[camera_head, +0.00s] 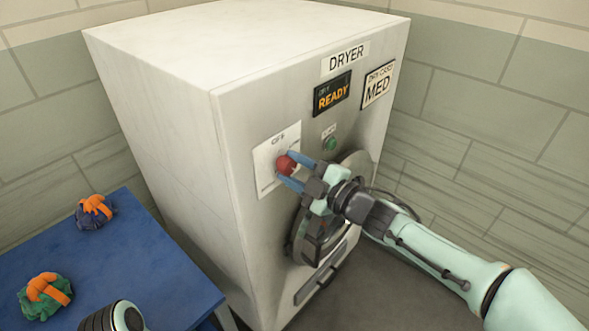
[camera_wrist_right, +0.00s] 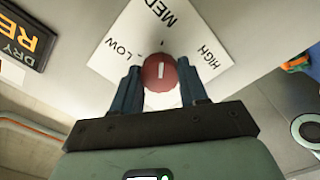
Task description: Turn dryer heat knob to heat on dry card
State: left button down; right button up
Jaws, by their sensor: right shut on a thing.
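The dryer (camera_head: 178,110) is a tall off-white box with a dry card (camera_head: 378,86) on its front reading MED. The red round heat knob (camera_head: 286,165) sits on a white dial plate (camera_head: 267,170). My right gripper (camera_wrist_right: 160,88) is shut on the knob, a blue finger at each side. In the right wrist view, LOW is at the plate's left, MED at the top and HIGH at the right. The knob's white mark (camera_wrist_right: 160,70) lies along the line towards MED; I cannot tell which end points. The lower plate is hidden by the gripper. My left gripper is out of view.
An orange READY display (camera_head: 332,94) and a green button (camera_head: 330,143) are near the knob. The round dryer door (camera_head: 298,236) is below. A blue table (camera_head: 160,262) at left holds two bundles with orange bands, one blue (camera_head: 95,212), one green (camera_head: 44,297).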

jog(key=o, duration=1.1)
jog(key=shift+c, duration=0.2)
jog(key=shift+d, duration=0.1)
jog(key=v, duration=1.3)
jog(key=shift+s, duration=0.15)
